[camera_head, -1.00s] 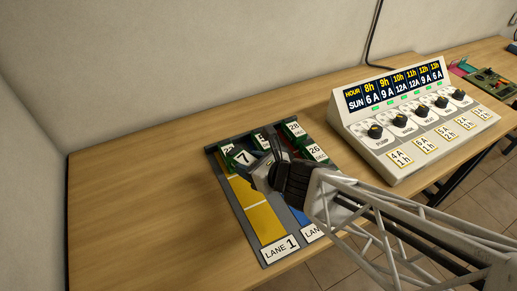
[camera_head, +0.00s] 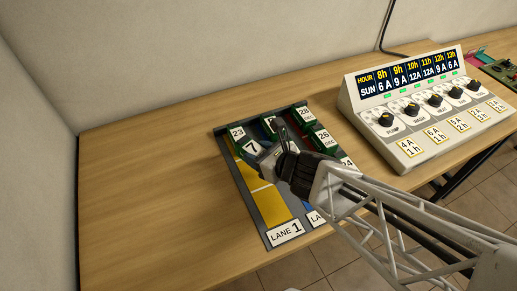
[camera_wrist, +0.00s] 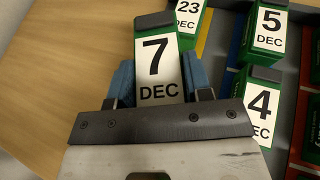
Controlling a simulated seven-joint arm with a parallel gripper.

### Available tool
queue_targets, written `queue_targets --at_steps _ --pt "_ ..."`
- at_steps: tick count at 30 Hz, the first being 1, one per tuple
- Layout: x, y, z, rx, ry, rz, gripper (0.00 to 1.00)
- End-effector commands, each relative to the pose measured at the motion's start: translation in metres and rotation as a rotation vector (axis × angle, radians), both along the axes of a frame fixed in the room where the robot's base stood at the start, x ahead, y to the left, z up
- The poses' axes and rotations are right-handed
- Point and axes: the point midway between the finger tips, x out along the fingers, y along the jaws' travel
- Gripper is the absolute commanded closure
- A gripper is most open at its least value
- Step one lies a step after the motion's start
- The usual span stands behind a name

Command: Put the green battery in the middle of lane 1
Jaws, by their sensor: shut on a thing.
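My gripper (camera_head: 266,158) is shut on a green battery labelled 7 DEC (camera_head: 251,147). In the wrist view the battery (camera_wrist: 158,65) sits between the blue finger pads of my gripper (camera_wrist: 158,84). It is over the yellow lane 1 (camera_head: 266,206), just nearer than the battery labelled 23 (camera_head: 237,132) at the lane's far end. I cannot tell whether it touches the lane floor. A white line crosses the lane. The near part of lane 1, by its LANE 1 label (camera_head: 285,233), is empty.
Green batteries labelled 5 DEC (camera_wrist: 268,30) and 4 DEC (camera_wrist: 260,105) stand in the lane beside it, close to my gripper's right side. More batteries, 28 (camera_head: 304,114) and 26 (camera_head: 323,136), stand further right. A dial console (camera_head: 425,110) is right of the rack. The table left is clear.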

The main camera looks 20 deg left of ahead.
Motion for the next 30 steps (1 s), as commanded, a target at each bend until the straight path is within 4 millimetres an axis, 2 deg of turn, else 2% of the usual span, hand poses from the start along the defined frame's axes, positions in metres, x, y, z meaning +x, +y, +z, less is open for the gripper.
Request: queue_targets --at_steps 18,30 --pt "0.001 0.000 -0.041 0.002 -0.001 -0.001 0.98" --pt "0.001 0.000 -0.045 0.002 -0.001 -0.001 0.98"
